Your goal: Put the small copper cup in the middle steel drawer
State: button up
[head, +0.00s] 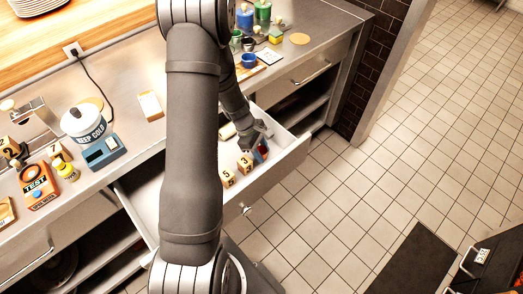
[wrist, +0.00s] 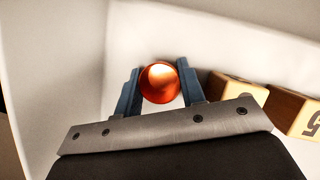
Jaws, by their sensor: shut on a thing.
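The small copper cup (wrist: 160,82) is between the two blue-grey fingers of my gripper (wrist: 160,88), seen from above in the wrist view. The fingers are shut on it from both sides. In the head view my gripper (head: 262,152) is over the right part of the pulled-out steel drawer (head: 290,160), low inside its walls. A pale drawer floor (wrist: 75,90) shows around the cup; I cannot tell whether the cup touches it. In the head view the cup is mostly hidden by the fingers.
Wooden number blocks (head: 229,177) lie in the drawer beside my gripper; two also show at the right of the wrist view (wrist: 238,88). The counter (head: 130,60) holds a white pot (head: 83,122), a blue scale (head: 102,151) and cups.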

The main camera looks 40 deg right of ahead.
jog(key=shift+f, duration=0.1)
jog(key=o, duration=1)
jog(key=v, duration=1.2)
